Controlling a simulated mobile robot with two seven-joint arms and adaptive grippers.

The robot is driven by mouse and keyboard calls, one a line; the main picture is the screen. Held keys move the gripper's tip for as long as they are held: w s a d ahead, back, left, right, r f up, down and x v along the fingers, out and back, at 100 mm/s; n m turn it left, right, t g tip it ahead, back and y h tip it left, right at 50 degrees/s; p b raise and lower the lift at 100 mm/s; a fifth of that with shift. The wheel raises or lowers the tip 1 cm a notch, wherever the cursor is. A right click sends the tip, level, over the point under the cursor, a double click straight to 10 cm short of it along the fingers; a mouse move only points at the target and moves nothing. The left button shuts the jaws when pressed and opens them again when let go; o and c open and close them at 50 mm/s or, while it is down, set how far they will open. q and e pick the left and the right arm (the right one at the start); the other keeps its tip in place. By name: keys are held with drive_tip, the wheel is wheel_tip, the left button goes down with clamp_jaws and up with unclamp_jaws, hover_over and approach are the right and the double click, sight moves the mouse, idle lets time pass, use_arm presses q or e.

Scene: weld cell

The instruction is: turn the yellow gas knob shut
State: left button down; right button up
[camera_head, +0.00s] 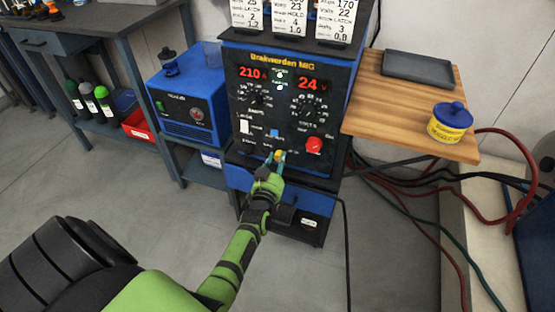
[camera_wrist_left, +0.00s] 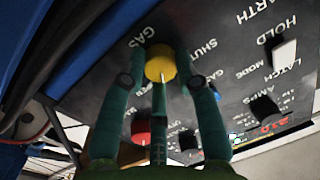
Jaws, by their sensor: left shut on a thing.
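The yellow gas knob (camera_head: 279,155) is low on the black front panel of the blue welder (camera_head: 280,95), mostly hidden by my fingers in the head view. In the left wrist view the round yellow knob (camera_wrist_left: 160,64) sits between the green fingers, with a pale line on its face and the words GAS and SHUT printed near it. My left gripper (camera_head: 277,161) is shut on the knob, with fingers on both sides of it. I cannot tell which setting the pale line marks. My right gripper is in neither view.
A red knob (camera_head: 314,146) and a blue switch (camera_head: 274,133) are close to the gas knob on the panel. A blue box unit (camera_head: 188,108) stands left. A wooden shelf (camera_head: 385,110) with a blue-lidded yellow tub (camera_head: 449,124) is right. Hoses run along the right floor.

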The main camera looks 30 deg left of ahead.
use_arm(q)
drive_tip(key=n+p, duration=0.1)
drive_tip(key=n, duration=0.2)
drive_tip(key=shift+r+n, duration=0.1)
drive_tip(key=shift+n, duration=0.2)
drive_tip(key=n, duration=0.3)
drive_tip(key=shift+a+h+p, duration=0.1)
drive_tip(key=shift+h+p, duration=0.3)
drive_tip(key=n+h, duration=0.1)
drive_tip(key=n, duration=0.4)
drive_tip(key=shift+n, duration=0.7)
drive_tip(key=shift+n+b, duration=0.3)
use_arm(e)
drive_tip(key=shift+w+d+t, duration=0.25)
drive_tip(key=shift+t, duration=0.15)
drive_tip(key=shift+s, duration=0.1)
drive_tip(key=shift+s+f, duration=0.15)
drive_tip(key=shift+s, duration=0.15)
